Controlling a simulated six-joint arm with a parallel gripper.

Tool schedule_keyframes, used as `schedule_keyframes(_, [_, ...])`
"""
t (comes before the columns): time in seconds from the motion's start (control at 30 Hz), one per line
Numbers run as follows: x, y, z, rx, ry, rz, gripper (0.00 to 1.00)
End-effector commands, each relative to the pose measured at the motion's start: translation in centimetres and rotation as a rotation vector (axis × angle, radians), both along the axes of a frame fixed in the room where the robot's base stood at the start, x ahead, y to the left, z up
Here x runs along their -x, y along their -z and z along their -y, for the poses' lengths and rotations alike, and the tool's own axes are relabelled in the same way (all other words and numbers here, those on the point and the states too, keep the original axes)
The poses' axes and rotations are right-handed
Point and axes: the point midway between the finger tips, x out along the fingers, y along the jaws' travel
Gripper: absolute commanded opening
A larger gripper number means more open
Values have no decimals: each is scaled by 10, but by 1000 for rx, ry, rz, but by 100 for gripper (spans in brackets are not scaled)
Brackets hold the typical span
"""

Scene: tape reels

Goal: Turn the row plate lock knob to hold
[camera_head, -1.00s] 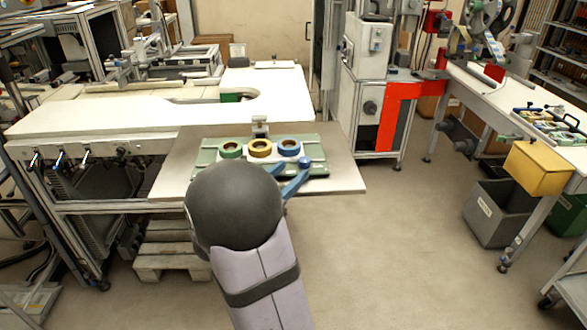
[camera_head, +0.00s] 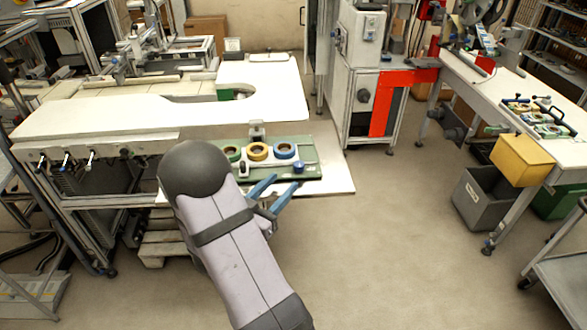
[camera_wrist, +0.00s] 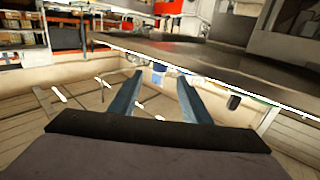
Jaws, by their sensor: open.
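In the wrist view my gripper (camera_wrist: 160,76) is open; the knob cannot be made out there.
The plate rests on a pale board (camera_head: 335,180) at the bench's front right. A grey block (camera_head: 257,131) stands behind the reels. Open floor lies right of my arm. A yellow bin (camera_head: 522,160) hangs at the right-hand table.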

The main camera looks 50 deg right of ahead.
Motion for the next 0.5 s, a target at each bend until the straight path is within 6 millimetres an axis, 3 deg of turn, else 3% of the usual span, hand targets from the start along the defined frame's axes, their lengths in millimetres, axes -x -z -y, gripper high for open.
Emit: schedule_keyframes(0.5, [-7, -2, 57, 0, 4, -1, 44])
